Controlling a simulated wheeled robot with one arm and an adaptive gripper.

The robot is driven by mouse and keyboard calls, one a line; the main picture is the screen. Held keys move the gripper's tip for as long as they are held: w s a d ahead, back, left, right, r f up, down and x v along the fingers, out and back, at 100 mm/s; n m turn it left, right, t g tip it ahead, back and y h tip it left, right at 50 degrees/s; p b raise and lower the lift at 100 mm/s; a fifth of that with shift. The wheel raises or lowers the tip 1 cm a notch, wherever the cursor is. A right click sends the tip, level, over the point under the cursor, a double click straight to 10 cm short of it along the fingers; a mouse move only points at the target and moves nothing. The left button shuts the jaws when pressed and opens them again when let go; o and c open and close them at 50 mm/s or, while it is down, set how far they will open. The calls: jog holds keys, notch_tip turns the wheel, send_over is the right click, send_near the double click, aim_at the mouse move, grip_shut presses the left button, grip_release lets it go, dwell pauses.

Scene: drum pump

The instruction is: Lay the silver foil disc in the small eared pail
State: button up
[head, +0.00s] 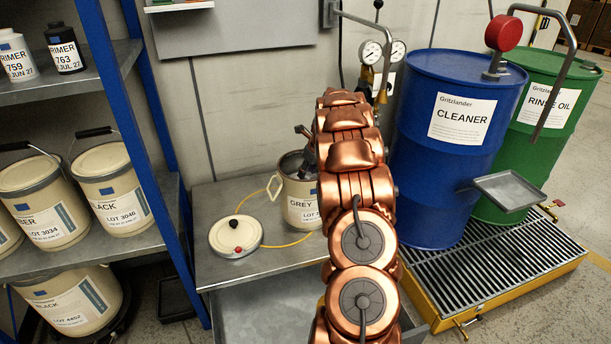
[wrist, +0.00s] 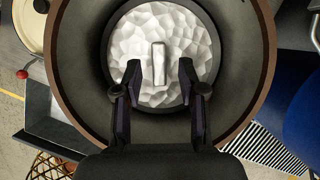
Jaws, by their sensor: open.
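A cream pail (head: 297,200) labelled GREY stands on the grey bench, with a lug at its left side; my arm hides its right part. In the wrist view I look down into a round pail with a brown rim (wrist: 262,60) and dark inner wall. The silver foil disc (wrist: 135,40) lies inside it, crumpled and shiny, with a small upright tab (wrist: 159,62) at its middle and a dark ring around it. My gripper (wrist: 160,72) is open, its fingertips over the disc on either side of the tab, apart from it. How deep the disc lies is unclear.
A cream lid (head: 236,238) with a black knob and a red cap lies on the bench (head: 215,200), left of the pail. A thin yellow line runs beside it. Blue (head: 445,185) and green (head: 545,130) drums stand at right on a grated pallet. A shelf (head: 105,230) with several pails stands left.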

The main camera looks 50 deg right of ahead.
jog(key=p+v, duration=0.1)
jog(key=v, duration=0.8)
jog(key=s+a+r+n+g+y, duration=0.1)
jog(key=s+a+r+n, duration=0.1)
jog(key=a+n, duration=0.65)
jog(key=s+a+r+n+g, duration=0.1)
jog(key=s+a+n, duration=0.2)
jog(key=a, duration=1)
jog(key=s+a+r+n+g+y, duration=0.1)
jog(key=s+a+r+n+g, duration=0.1)
jog(key=a+n, duration=0.6)
jog(key=s+a+f+n+g, duration=0.1)
jog(key=s+a+n, duration=0.7)
jog(key=s, duration=0.4)
jog(key=s+a+f+n+g+h, duration=0.1)
jog(key=s+a+n+g, duration=0.1)
jog(key=s+a+n, duration=0.7)
jog(key=s+a, duration=0.1)
jog(key=s, duration=0.3)
jog(key=shift+s+a+h, duration=0.2)
jog(key=shift+s+h, duration=0.1)
jog(key=shift+s, duration=0.05)
jog(key=s+p+v, duration=0.2)
jog(key=p+v, duration=0.8)
jog(key=v, duration=0.1)
jog(key=s+r+p+v, duration=0.1)
jog(key=s+p+v, duration=0.1)
jog(key=p+v, duration=0.9)
jog(key=shift+s+t, duration=0.3)
jog(key=shift+s, duration=0.5)
